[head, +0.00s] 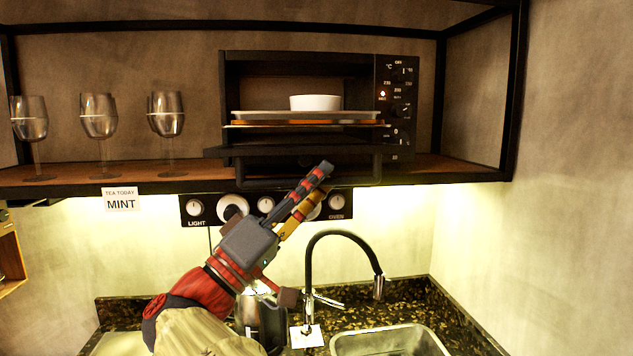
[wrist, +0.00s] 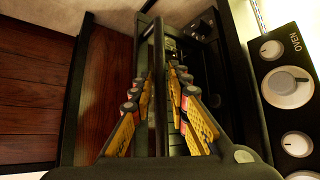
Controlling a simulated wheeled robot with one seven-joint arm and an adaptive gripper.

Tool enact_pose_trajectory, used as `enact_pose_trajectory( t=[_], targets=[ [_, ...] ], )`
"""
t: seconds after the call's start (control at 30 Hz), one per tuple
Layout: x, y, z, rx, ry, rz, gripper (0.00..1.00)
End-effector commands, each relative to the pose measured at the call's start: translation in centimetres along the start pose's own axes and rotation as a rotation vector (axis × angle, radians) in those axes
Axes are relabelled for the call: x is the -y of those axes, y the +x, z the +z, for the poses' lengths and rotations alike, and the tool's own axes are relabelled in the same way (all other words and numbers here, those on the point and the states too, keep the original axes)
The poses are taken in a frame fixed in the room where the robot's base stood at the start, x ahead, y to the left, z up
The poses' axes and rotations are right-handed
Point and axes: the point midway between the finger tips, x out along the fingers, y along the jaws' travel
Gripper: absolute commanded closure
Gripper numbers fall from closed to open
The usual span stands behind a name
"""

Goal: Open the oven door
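The black oven (head: 378,75) stands on the shelf. Its door (head: 225,152) is swung down and seen nearly edge-on, and the inside shows above it. The bar handle (head: 262,186) hangs at the door's front, below its edge. My gripper (head: 322,178) reaches up to the right part of the handle. In the wrist view, the handle bar (wrist: 158,90) runs between the two fingers of my gripper (wrist: 162,72). The fingers are apart, with a gap on both sides of the bar. Contact at the fingertips is hard to tell.
A white dish (head: 315,102) sits on a tray (head: 300,116) inside the oven. Several wine glasses, one here (head: 99,118), stand on the shelf (head: 60,185) at left. A knob panel (head: 266,205) is below the shelf. The black faucet (head: 345,234) rises right of my arm.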

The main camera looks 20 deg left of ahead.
Motion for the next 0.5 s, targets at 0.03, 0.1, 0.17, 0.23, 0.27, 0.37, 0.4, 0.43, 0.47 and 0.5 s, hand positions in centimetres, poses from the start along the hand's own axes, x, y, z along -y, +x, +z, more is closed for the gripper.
enact_pose_trajectory(
  t=[0.03,0.1,0.17,0.23,0.27,0.37,0.4,0.43,0.47,0.5],
  targets=[
    [0.0,0.0,0.0,0.0,0.0,0.0,0.83],
    [0.0,0.0,0.0,0.0,0.001,0.0,0.83],
    [0.0,0.0,0.0,0.0,0.001,0.0,0.83],
    [0.0,-0.1,0.0,-0.001,0.001,0.0,0.83],
    [0.0,-0.2,0.0,-0.001,0.001,0.0,0.83],
    [0.0,-1.0,-0.1,-0.002,0.001,-0.002,0.83],
    [0.0,-1.6,-0.1,-0.003,0.001,-0.003,0.83],
    [0.0,-2.1,-0.1,-0.003,0.001,-0.003,0.83],
    [0.1,-2.6,-0.1,-0.003,0.001,-0.003,0.83],
    [0.1,-3.4,-0.1,-0.003,0.0,-0.004,0.83]
  ],
)
